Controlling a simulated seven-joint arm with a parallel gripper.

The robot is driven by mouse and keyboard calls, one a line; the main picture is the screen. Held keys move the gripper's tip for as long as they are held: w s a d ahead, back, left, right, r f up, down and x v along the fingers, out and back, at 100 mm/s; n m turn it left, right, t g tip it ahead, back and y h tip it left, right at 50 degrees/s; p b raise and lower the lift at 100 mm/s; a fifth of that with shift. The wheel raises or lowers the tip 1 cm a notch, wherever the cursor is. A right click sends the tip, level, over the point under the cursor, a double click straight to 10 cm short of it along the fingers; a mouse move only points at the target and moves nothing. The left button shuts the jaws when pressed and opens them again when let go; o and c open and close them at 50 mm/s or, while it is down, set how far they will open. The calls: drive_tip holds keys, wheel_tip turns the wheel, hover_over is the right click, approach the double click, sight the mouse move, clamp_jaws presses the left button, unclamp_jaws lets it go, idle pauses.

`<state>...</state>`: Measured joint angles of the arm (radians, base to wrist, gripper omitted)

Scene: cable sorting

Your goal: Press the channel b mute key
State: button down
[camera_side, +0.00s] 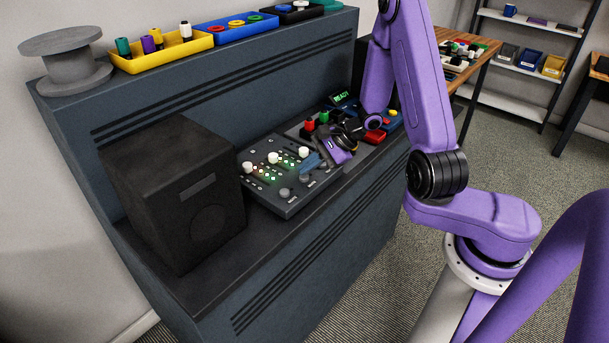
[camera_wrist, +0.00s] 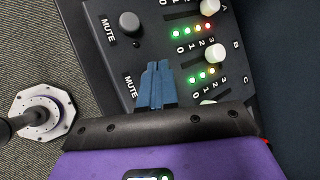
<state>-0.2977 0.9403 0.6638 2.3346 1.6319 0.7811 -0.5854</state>
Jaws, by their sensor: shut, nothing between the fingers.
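The mixer panel (camera_side: 262,189) lies on the desk, with MUTE labels, lit level rows and white knobs. In the wrist view, letters A, B and C mark its channels. One round dark mute key (camera_wrist: 129,24) shows at the top, on the A side. A second MUTE label (camera_wrist: 130,86) shows lower down; the key beside it is hidden behind my fingers. My gripper (camera_wrist: 156,65) is shut and empty, its blue fingers over the panel beside that label. In the side view, my gripper (camera_side: 308,164) is low over the panel's right part. I cannot tell whether it touches.
A black speaker (camera_side: 170,190) stands left of the mixer. A yellow tray (camera_side: 165,56), a blue tray (camera_side: 232,32) and a grey spool (camera_side: 66,62) sit on the upper shelf.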

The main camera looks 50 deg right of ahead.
sight(308, 177)
idle(0.4)
drive_tip(key=shift+f, duration=0.45)
drive_tip(key=shift+r, duration=0.45)
drive_tip(key=shift+r, duration=3)
drive_tip(key=shift+a, duration=0.1)
